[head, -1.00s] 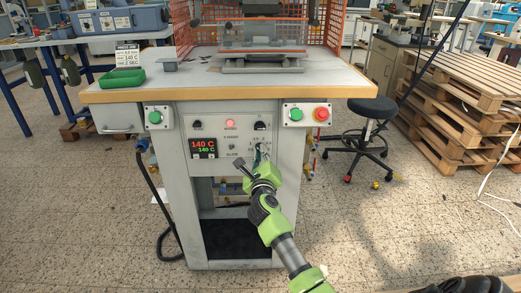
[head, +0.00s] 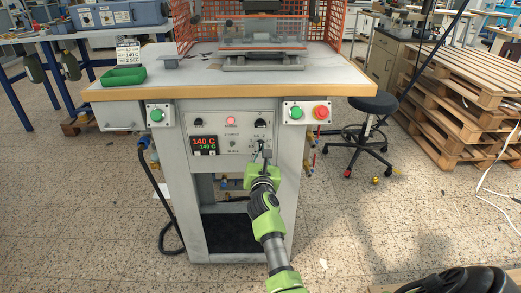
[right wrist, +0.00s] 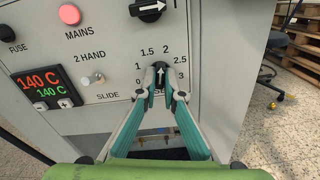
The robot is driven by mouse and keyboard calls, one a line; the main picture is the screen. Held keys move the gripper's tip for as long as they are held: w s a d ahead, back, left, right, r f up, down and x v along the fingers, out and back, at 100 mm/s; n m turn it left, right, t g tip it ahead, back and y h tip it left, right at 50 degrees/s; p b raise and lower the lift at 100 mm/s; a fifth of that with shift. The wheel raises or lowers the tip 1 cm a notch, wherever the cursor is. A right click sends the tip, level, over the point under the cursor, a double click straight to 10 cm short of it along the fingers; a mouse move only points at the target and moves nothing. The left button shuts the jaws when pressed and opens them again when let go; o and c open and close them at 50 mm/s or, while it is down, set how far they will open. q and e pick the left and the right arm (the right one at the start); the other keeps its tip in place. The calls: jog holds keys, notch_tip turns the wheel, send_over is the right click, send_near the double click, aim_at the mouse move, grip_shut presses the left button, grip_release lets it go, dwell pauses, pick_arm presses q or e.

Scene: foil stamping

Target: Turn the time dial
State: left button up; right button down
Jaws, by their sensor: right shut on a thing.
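The time dial (right wrist: 160,73) is a small dark knob with a white arrow on the grey front panel, ringed by a printed scale with marks such as 1, 1.5, 2, 2.5 and 3. Its arrow points up, close to the 2. My right gripper (right wrist: 160,82) is shut on the dial, one teal-grey finger on each side of it. In the head view my right gripper (head: 262,157) reaches the panel from below and covers most of the dial. My left gripper is not in view.
Above the dial is another black selector knob (right wrist: 148,8). To its left are a red MAINS lamp (right wrist: 69,14), a toggle switch (right wrist: 92,79) and a temperature display (right wrist: 46,86) reading 140 C. Green (head: 296,112) and red (head: 321,112) buttons sit at the right.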

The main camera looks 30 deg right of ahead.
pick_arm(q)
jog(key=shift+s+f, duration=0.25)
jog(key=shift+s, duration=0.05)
pick_arm(e)
jog(key=shift+r+m, duration=0.1)
jog(key=shift+m, duration=0.7)
jog(key=c, duration=2.2)
grip_release()
jog(key=shift+w, duration=0.1)
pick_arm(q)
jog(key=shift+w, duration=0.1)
pick_arm(e)
jog(key=shift+o, duration=0.2)
